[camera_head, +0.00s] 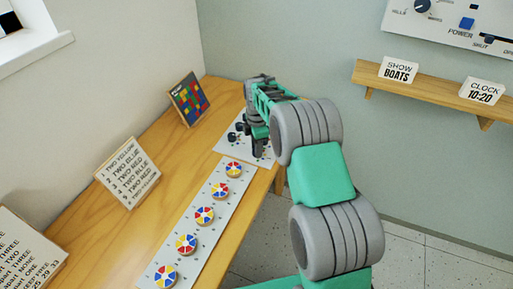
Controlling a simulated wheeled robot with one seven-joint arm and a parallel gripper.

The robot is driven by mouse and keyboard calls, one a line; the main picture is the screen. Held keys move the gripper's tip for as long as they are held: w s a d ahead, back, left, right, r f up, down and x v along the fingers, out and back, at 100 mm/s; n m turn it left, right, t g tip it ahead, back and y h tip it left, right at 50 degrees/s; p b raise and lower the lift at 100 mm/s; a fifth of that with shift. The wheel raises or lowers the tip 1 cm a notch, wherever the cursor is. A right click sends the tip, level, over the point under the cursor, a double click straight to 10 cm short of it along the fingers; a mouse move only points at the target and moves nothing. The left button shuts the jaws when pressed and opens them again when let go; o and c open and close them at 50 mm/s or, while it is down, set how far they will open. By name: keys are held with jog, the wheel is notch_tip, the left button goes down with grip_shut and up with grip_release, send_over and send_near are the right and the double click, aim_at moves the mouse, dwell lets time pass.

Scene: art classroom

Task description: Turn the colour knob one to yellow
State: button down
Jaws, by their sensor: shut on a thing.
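Several round colour knobs with red, yellow, blue and white wedges stand in a row on a pale strip (216,180) along the table. The nearest colour knob (165,276) is at the bottom of the picture and the farthest colour knob (234,168) is just this side of my gripper. The small labels are too small to read, so I cannot tell which is knob one. My gripper (258,150) points down over a white panel (229,149) with dark knobs (233,137) at the table's far end. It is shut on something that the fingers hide.
On the wooden table (112,230) stand a card with colour words (128,172), a coloured grid board (188,99) and a text card (25,250). A wall shelf (430,94) holds two signs. Floor shows to the right of the table.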

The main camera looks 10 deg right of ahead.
jog(key=c, duration=1.1)
grip_release()
jog(key=shift+o, duration=0.2)
notch_tip(320, 180, up, 8)
jog(key=shift+f+b, duration=0.25)
jog(key=shift+b, duration=0.15)
jog(key=shift+r, duration=0.2)
